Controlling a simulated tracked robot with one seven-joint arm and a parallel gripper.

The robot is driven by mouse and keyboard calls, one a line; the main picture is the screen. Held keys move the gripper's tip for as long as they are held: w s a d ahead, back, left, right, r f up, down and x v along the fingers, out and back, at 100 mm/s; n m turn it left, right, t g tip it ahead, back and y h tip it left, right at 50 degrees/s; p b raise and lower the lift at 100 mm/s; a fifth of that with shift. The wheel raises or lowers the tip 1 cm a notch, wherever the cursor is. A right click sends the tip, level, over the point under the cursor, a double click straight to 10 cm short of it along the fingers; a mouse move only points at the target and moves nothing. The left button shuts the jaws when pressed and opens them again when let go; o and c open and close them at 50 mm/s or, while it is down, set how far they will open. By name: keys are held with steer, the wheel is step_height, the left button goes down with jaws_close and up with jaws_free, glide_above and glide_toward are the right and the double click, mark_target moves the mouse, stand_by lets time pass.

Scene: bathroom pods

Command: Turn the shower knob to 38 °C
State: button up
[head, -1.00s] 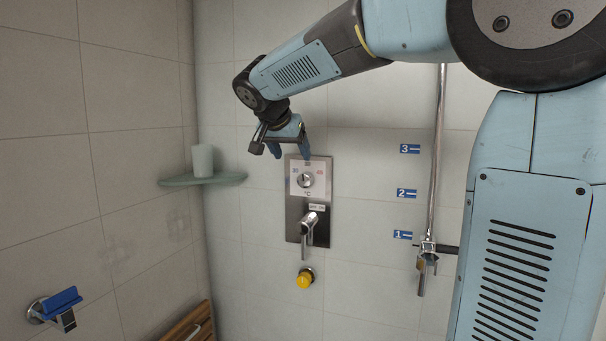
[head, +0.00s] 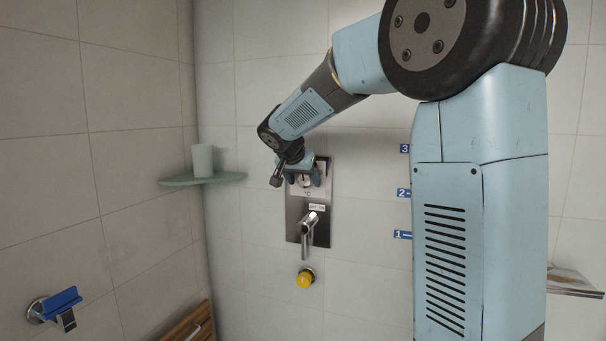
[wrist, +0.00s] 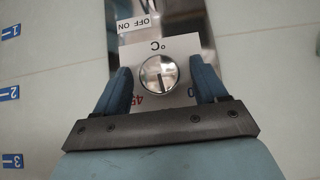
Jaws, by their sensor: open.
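The round silver shower knob (wrist: 159,74) sits on a white dial plate marked °C on the metal shower panel (head: 296,212). In the wrist view the picture is upside down. A dark line on the knob runs from its middle toward the picture's bottom edge. A red 45 shows at lower left and part of a blue number at lower right; any mark between them is hidden. My gripper (wrist: 163,72) is open, with one blue finger on each side of the knob and a visible gap on both sides. In the head view my gripper (head: 304,178) covers most of the dial.
Below the dial are an OFF/ON label (head: 317,207), a lever handle (head: 308,230) and a yellow knob (head: 305,279). A blue-handled fitting (head: 60,304) is on the left wall.

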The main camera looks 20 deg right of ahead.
steer(key=c, duration=1.1)
steer(key=shift+o, duration=0.2)
steer(key=shift+m+t+y, duration=0.3)
steer(key=shift+t+y, duration=0.1)
steer(key=shift+t, duration=0.1)
steer(key=o, duration=1.1)
steer(key=shift+c, duration=0.2)
steer(key=v, duration=1.4)
steer(key=shift+d+r, duration=0.1)
steer(key=shift+d, duration=0.05)
